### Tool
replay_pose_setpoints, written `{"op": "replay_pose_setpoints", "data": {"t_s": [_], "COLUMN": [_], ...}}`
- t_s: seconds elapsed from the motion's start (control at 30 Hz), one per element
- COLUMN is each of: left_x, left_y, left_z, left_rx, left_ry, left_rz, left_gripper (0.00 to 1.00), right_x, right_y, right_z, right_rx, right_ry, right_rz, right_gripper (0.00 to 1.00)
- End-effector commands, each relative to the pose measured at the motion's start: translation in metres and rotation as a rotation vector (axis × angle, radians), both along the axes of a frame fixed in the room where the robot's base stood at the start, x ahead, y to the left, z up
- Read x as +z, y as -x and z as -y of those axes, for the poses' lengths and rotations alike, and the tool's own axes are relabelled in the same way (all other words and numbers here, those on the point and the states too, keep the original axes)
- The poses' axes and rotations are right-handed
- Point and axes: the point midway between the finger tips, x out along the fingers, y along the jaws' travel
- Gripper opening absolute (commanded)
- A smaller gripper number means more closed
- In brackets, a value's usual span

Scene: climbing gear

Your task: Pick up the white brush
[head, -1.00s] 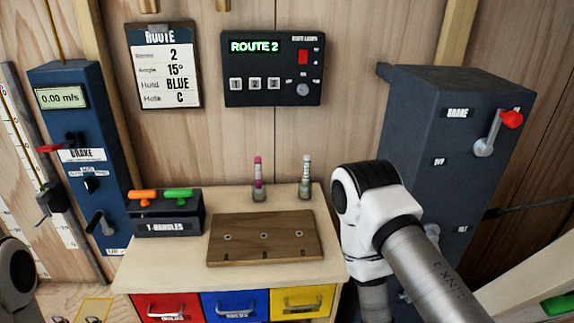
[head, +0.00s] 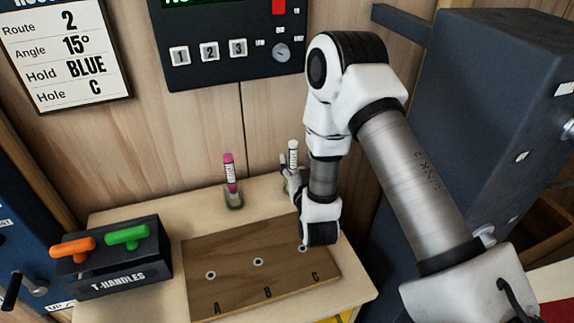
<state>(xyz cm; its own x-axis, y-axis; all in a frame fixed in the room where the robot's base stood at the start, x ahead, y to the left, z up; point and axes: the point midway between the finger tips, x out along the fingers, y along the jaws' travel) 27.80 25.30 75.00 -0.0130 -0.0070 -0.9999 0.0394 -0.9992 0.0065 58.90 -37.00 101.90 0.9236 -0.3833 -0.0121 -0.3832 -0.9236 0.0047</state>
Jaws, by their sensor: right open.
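The white brush (head: 293,152) stands upright at the back right of the small table, with its white top showing. Its lower part and its jar are largely hidden by my right gripper (head: 289,171). My right gripper is open, with its fingers close around or beside the brush; I cannot tell whether they touch it. A pink brush (head: 229,172) stands in a glass jar (head: 234,200) to the left. My left gripper is out of view.
A wooden board (head: 225,250) with holes marked A, B and C lies in front of the brushes. A T-handles box (head: 118,275) with orange and green handles stands at left. A dark cabinet (head: 465,120) rises at right, and a control box (head: 225,70) hangs behind.

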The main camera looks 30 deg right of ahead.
Motion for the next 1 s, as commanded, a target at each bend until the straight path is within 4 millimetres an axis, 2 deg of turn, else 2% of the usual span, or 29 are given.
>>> {"op": "replay_pose_setpoints", "data": {"t_s": [0.1,0.33,0.4,0.5,0.67,0.83,1.0], "left_x": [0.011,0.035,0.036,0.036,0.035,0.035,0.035], "left_y": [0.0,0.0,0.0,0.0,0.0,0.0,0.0], "left_z": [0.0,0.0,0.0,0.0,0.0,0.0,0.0], "left_rx": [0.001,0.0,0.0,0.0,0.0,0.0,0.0], "left_ry": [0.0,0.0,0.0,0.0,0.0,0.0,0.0], "left_rz": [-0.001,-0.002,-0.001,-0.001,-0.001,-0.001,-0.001], "left_gripper": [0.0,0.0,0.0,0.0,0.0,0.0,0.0], "right_x": [0.006,0.006,0.003,0.001,-0.001,-0.001,-0.001], "right_y": [-0.015,-0.051,-0.061,-0.068,-0.067,-0.067,-0.067], "right_z": [0.007,0.018,0.022,0.025,0.025,0.024,0.024], "right_rx": [-0.004,-0.001,-0.002,-0.001,-0.001,0.0,0.0], "right_ry": [0.001,0.002,0.001,0.0,0.0,0.0,0.0], "right_rz": [0.006,0.002,0.003,0.001,0.0,-0.001,-0.002], "right_gripper": [0.55,0.55,0.55,0.55,0.55,0.0,0.0]}}
